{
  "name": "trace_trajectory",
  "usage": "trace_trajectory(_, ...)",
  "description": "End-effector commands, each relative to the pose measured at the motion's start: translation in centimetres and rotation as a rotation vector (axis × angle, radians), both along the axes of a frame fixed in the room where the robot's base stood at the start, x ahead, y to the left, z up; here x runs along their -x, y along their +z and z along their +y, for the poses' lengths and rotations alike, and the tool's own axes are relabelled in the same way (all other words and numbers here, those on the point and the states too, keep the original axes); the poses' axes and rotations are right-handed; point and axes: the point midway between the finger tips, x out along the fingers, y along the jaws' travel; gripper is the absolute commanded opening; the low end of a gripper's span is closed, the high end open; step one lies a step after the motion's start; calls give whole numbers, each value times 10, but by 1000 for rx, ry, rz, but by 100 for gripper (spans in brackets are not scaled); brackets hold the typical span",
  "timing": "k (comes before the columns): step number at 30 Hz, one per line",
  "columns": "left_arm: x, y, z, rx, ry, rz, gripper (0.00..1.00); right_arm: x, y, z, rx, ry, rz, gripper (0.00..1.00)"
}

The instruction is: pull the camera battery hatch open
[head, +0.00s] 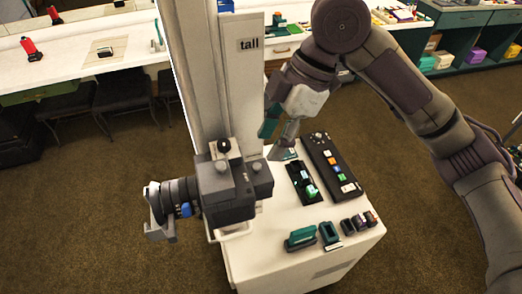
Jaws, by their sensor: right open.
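A dark grey camera (228,188) stands at the front left of the white cabinet, beside the tall white column. Its lens (174,196) points left and carries a blue part. A pale loop-shaped piece (230,233) shows low on the camera's near side; I cannot tell whether it is the battery hatch or a mount. My right gripper (277,142) is open, behind and to the right of the camera, above the cabinet's far part and apart from the camera. Its fingers have teal and grey parts. My left gripper is not in view.
On the white cabinet (290,262) lie a black strip with coloured buttons (327,164), a black tray (303,184), teal blocks (300,238) and small dark items (359,222). The column (250,95) reads "tall". Long white counters stand behind; carpet lies between.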

Motion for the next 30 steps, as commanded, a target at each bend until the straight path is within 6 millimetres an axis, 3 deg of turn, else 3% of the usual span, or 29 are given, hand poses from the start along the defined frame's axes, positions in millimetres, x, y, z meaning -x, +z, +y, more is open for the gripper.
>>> trace_trajectory(6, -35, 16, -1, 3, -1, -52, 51, 5, -34, 14, 0, 0, 3, 45)
trace_trajectory(10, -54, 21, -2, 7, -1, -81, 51, 6, -46, 19, -1, 1, 1, 45)
trace_trajectory(14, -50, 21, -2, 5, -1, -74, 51, 7, -52, 21, -1, 1, 0, 45)
trace_trajectory(21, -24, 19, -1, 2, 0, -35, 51, 7, -53, 21, -1, 1, -1, 45)
trace_trajectory(30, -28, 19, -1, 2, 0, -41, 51, 7, -53, 21, -1, 1, -1, 0)
